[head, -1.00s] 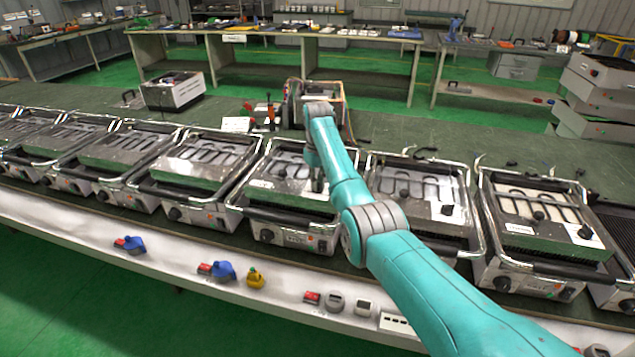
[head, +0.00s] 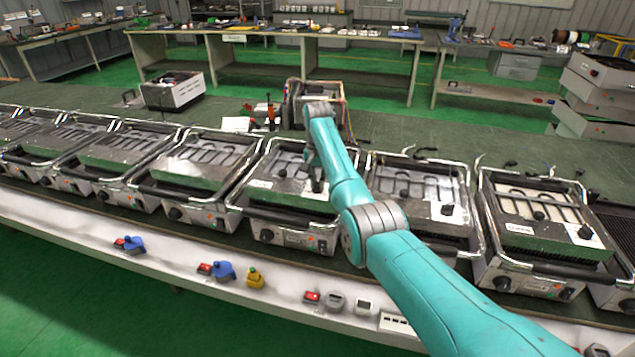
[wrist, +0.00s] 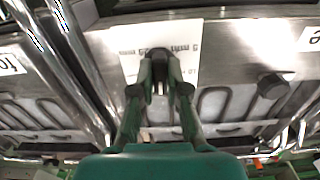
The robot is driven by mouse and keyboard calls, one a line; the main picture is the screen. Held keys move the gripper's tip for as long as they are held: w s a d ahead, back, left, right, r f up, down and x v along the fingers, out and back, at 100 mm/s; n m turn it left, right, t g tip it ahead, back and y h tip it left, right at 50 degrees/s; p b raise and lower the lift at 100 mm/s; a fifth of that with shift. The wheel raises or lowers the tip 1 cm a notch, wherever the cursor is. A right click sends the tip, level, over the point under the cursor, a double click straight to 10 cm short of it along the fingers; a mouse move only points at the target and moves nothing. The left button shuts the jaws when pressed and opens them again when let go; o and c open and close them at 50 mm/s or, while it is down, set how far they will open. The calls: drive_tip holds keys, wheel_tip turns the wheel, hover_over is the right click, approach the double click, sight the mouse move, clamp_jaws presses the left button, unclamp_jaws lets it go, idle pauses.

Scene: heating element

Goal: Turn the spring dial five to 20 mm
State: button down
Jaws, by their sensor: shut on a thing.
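In the wrist view, the dial is a small black knob (wrist: 159,53) on a white label with a printed millimetre scale (wrist: 190,40); "5 mm" is readable on its right side. My gripper (wrist: 160,62) is shut on this knob, one finger on each side. The fingers cover part of the knob, and I cannot tell its exact setting. The dial itself is hidden there behind my gripper and arm.
A second black knob (wrist: 272,85) sits to the right in the wrist view. Similar units stand close on both sides, such as the right one (head: 530,255). Metal handle bars rise between units.

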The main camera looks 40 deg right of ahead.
sight(317, 183)
drive_tip(key=m, duration=0.5)
drive_tip(key=shift+m, duration=0.3)
drive_tip(key=m, duration=0.5)
drive_tip(key=shift+m, duration=0.4)
drive_tip(key=c, duration=1.2)
unclamp_jaws()
drive_tip(key=shift+o, duration=0.2)
drive_tip(key=shift+r, duration=0.1)
wheel_tip(317, 183, up, 12)
